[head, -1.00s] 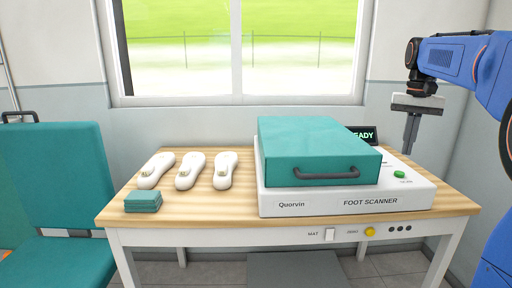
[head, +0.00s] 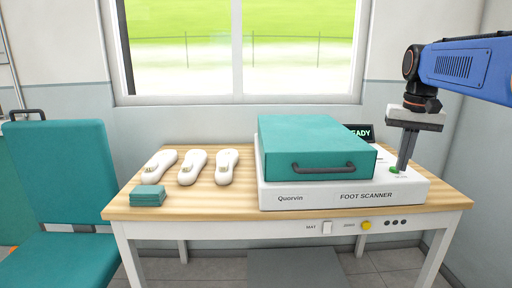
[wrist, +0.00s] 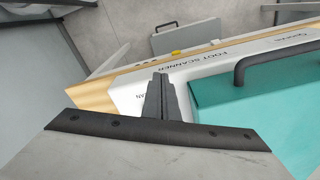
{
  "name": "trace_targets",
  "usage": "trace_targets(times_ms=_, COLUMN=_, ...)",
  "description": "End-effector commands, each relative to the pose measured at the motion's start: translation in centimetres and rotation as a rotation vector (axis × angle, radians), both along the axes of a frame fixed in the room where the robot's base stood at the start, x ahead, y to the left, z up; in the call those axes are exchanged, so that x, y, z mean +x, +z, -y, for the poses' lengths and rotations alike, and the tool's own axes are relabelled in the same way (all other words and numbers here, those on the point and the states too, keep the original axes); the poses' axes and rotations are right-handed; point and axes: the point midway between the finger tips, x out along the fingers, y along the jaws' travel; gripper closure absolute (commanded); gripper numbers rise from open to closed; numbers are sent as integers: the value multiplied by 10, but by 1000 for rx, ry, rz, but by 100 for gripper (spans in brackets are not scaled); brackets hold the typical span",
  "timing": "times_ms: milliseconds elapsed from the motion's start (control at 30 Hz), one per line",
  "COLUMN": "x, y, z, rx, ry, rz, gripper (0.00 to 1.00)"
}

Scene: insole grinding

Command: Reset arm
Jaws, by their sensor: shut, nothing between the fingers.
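My gripper (head: 402,168) points down at the right end of the foot scanner, with its fingers together and empty. Its fingertips are at the green button (head: 394,170) on the scanner's top; I cannot tell whether they touch it. In the wrist view the shut fingers (wrist: 160,98) hide the button. The white foot scanner (head: 320,196) stands on the right of the table, its teal lid (head: 315,145) lowered, with a dark handle at the front. My blue arm reaches in from the upper right.
The wooden table (head: 215,205) also holds several white foot-shaped pieces (head: 193,167) and a stack of teal pads (head: 148,195) at left. A dark display (head: 360,132) reading "READY" is behind the scanner. A teal chair (head: 60,190) stands at left. A yellow button (head: 366,225) is on the table front.

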Motion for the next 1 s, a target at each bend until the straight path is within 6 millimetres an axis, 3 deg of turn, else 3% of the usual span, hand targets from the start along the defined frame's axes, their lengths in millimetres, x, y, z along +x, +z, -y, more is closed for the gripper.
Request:
trace_targets(times_ms=267, x=-69, y=-37, z=-43, rx=-22, ry=105, rz=84, gripper=100)
trace_targets(times_ms=500, x=-130, y=-84, z=-72, rx=-42, ry=198, rz=162, gripper=100)
trace_targets(times_ms=800, x=-202, y=-157, z=-98, rx=-64, ry=312, rz=259, gripper=100)
trace_targets(times_ms=1000, x=-232, y=-197, z=-107, rx=-74, ry=365, rz=306, gripper=100)
